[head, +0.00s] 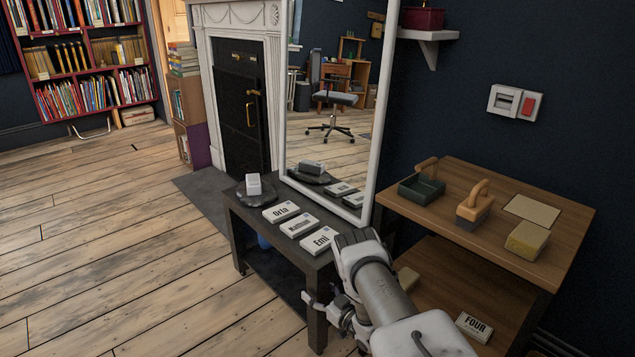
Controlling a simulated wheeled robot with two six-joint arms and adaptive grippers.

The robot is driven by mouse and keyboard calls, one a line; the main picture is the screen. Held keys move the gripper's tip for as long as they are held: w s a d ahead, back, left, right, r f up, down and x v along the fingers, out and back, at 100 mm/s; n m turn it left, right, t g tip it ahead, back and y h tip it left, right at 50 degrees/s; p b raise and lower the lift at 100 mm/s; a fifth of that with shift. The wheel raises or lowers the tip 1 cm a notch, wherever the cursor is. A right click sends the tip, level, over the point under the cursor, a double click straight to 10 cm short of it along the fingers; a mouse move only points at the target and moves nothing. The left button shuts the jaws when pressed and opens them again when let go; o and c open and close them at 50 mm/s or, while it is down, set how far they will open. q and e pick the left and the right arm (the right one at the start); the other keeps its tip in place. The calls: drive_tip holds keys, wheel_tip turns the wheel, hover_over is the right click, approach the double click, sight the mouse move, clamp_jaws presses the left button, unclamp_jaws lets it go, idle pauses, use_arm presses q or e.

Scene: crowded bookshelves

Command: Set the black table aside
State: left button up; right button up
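The black table (272,232) is low and stands in the middle of the head view, against the leaning mirror. Three white cards lettered Orta, a partly legible name and Emi lie on its top. A dark round dish with a white block on it sits at its far left corner. My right arm comes in from the lower right and covers the table's right end. My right gripper (322,304) is low at the table's near right leg, overlapping it in the picture. Contact and finger opening are unclear. My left gripper is out of view.
A wooden two-level table (563,210) stands close on the right, with a green tray (421,188), a wooden-handled block (474,205) and a yellowish block (527,240). The tall white-framed mirror (335,110) and fireplace (240,90) are behind. Open plank floor (110,250) lies to the left.

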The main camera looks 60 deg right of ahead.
drive_tip(key=v, duration=1.2)
idle(0.4)
